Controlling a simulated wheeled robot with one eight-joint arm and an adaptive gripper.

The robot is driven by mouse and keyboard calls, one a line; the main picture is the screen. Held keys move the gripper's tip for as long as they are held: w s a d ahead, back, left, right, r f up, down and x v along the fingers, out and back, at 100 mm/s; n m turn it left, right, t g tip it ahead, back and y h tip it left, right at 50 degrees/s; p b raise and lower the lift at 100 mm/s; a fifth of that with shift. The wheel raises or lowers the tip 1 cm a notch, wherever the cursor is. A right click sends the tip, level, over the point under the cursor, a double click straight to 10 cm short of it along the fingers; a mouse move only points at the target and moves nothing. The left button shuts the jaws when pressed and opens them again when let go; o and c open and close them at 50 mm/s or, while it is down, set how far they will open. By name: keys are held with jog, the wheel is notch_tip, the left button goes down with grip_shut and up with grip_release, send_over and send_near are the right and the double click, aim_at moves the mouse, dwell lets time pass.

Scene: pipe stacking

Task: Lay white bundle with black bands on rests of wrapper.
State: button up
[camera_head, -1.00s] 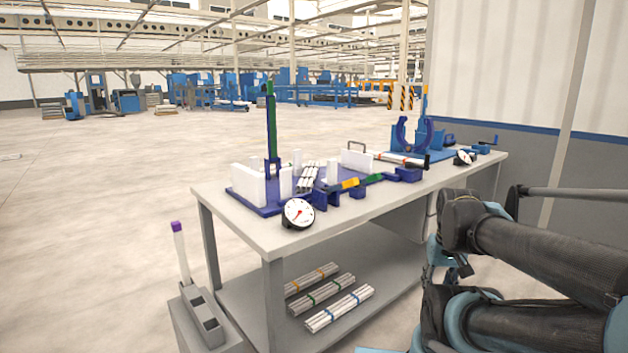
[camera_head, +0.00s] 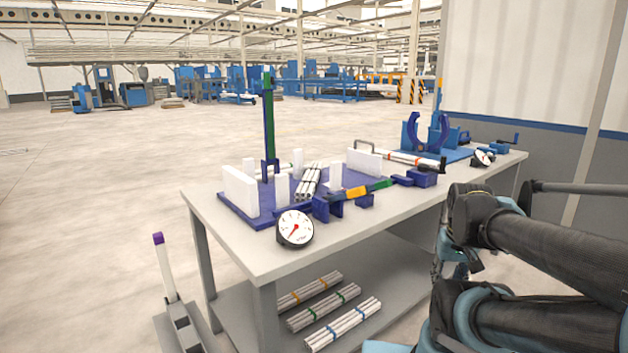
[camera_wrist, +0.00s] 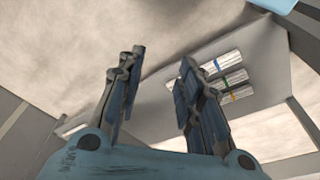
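A white bundle with dark bands (camera_head: 308,180) lies in the blue fixture on the bench's near half, among white upright plates. I take it as the black-banded bundle; the bands are small here. A blue stand with curved uprights (camera_head: 428,133), likely the wrapper, is at the bench's far end. My gripper (camera_wrist: 160,85) is open in the wrist view, its two fingers well apart with nothing between them. It is away from the black-banded bundle. My fingertips cannot be made out in the head view.
The lower shelf holds bundles with orange (camera_head: 310,291), green (camera_head: 324,306) and blue bands (camera_head: 343,324). A dial gauge (camera_head: 295,228) stands at the bench's front edge. A grey holder with a purple-tipped post (camera_head: 166,270) stands left.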

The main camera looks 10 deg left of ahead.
jog(key=shift+w, duration=0.3)
